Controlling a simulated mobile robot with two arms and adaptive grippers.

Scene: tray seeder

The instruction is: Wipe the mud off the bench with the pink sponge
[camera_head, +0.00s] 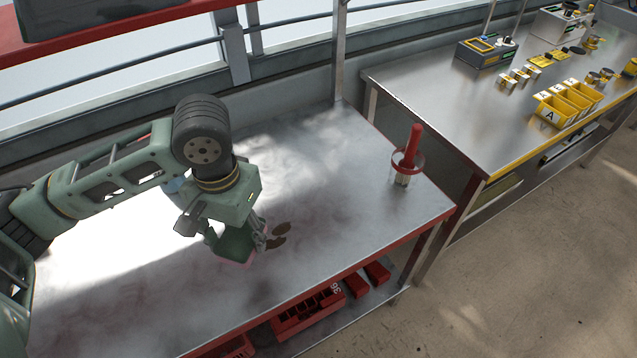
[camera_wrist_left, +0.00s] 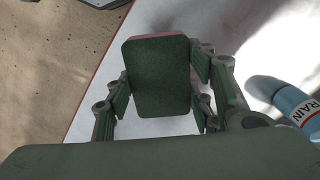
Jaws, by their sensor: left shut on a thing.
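The sponge (camera_head: 234,245), with a dark green face and a pink layer, is between the fingers of my left gripper (camera_head: 240,240). It also shows in the left wrist view (camera_wrist_left: 157,77), held between both fingers (camera_wrist_left: 160,95) with its green side facing the camera. My left gripper is shut on it, low over the metal bench (camera_head: 340,215). Brown mud spots (camera_head: 279,240) lie on the bench just right of the sponge. I cannot tell whether the sponge touches the bench. No mud shows in the left wrist view. My right gripper is not in view.
A red-handled tool in a clear holder (camera_head: 407,160) stands at the bench's right end. Red bins (camera_head: 310,312) sit on the shelf below. A second bench (camera_head: 450,100) holds yellow bins (camera_head: 565,105).

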